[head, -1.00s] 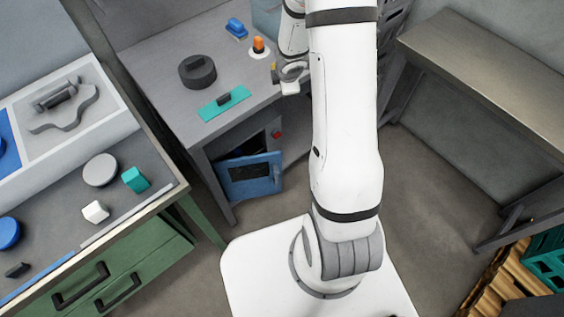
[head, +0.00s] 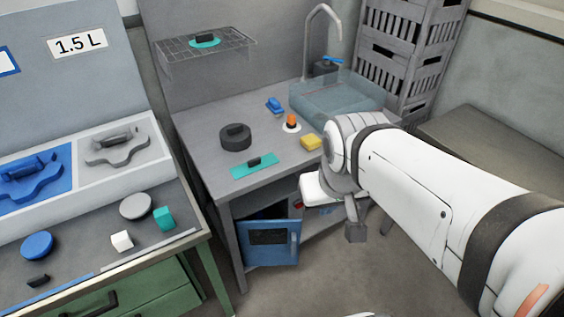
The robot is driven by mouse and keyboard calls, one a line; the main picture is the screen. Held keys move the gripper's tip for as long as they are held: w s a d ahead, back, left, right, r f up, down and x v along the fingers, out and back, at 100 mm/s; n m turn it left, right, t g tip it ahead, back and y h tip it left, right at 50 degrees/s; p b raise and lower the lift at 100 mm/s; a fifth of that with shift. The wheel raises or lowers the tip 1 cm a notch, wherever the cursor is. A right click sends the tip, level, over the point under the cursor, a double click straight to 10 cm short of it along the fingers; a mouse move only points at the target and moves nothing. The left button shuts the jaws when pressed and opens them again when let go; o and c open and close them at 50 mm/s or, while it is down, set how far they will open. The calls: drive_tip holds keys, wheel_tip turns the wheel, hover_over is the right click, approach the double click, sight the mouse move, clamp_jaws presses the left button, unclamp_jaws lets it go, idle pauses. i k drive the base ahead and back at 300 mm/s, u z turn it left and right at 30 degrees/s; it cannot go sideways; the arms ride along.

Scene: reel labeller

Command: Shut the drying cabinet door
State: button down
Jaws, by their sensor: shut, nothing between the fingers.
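The drying cabinet stands under the grey bench, and its blue door (head: 270,243) with a dark window hangs open toward me. A dark gap into the cabinet shows above and behind the door. A small red part (head: 298,205) shows at the right of the opening. My gripper (head: 355,232) is shut and empty, pointing down in the air in front of the bench, right of the door in the picture. I see a gap between it and the door. My arm hides part of the bench's right front.
The bench (head: 210,150) carries a dark round weight (head: 236,137), a teal plate (head: 254,166), a yellow sponge (head: 311,142) and a clear basin (head: 335,100). A green-drawer worktable (head: 150,285) stands at left. Floor in front of the door is clear.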

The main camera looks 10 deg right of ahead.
sight(267, 242)
drive_tip(key=k, duration=1.15)
drive_tip(key=u, duration=0.45)
drive_tip(key=i, duration=1.6)
drive_tip(key=z, duration=0.45)
